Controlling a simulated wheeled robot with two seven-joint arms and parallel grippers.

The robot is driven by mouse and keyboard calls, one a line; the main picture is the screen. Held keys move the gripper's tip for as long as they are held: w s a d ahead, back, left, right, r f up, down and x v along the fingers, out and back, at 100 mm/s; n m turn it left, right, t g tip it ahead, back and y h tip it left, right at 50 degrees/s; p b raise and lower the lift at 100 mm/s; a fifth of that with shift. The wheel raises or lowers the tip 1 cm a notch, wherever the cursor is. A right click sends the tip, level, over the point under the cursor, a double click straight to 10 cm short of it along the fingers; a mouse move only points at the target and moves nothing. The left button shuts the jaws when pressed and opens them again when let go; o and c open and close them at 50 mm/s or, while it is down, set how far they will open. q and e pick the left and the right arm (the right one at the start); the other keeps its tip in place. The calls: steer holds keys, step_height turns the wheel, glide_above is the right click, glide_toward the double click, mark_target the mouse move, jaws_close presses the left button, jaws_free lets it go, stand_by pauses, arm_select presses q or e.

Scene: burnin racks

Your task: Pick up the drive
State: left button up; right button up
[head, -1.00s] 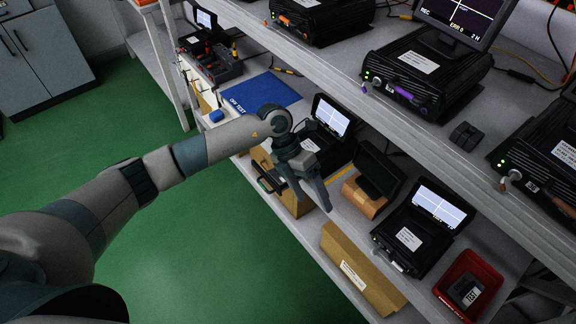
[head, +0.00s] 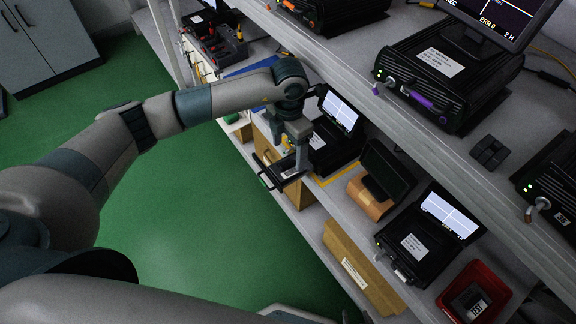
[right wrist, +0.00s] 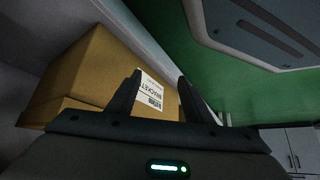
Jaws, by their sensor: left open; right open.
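A black drive-like tray with a handle (head: 268,181) sticks out over the shelf edge in front of the leftmost open-lid recorder (head: 336,140) in the head view. My left gripper (head: 291,164) points down right over this tray; its fingers are open and partly overlap it, and I cannot tell whether they touch it. Another dark drive-like block with a white label (head: 470,302) lies in a red bin (head: 503,292) at lower right. My right gripper (right wrist: 160,82) is open and empty in the right wrist view, in front of a cardboard box (right wrist: 80,75).
An orange-brown block with a dark screen (head: 370,203) stands beside another recorder (head: 412,244). A long cardboard box (head: 350,262) lies along the front edge of the lower shelf. An upper shelf with more recorders (head: 455,75) overhangs. The green floor (head: 220,240) is clear.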

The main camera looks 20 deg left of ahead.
mark_target(288, 164)
arm_select(q)
steer(key=shift+f, duration=0.6)
arm_select(e)
steer(key=shift+s+d+f, duration=0.25)
steer(key=shift+s+d, duration=0.05)
steer(key=shift+s, duration=0.2)
arm_select(q)
steer(key=shift+f, duration=0.15)
arm_select(e)
steer(key=shift+r, duration=0.1)
arm_select(q)
steer(key=shift+f+p, duration=0.25)
steer(key=shift+p, duration=0.05)
step_height(288, 164, down, 4)
steer(key=shift+a+f+p, duration=0.1)
steer(key=shift+f+p, duration=0.1)
steer(key=shift+p, duration=0.5)
steer(key=c, duration=1.2)
arm_select(e)
steer(key=s+d+f+g, duration=0.2)
steer(key=s, duration=0.3)
steer(key=shift+s+d+f+h, duration=0.2)
steer(key=shift+s+f+h, duration=0.05)
steer(key=shift+s+h, duration=0.05)
arm_select(q)
steer(key=shift+r, duration=0.2)
steer(key=shift+c, duration=0.2)
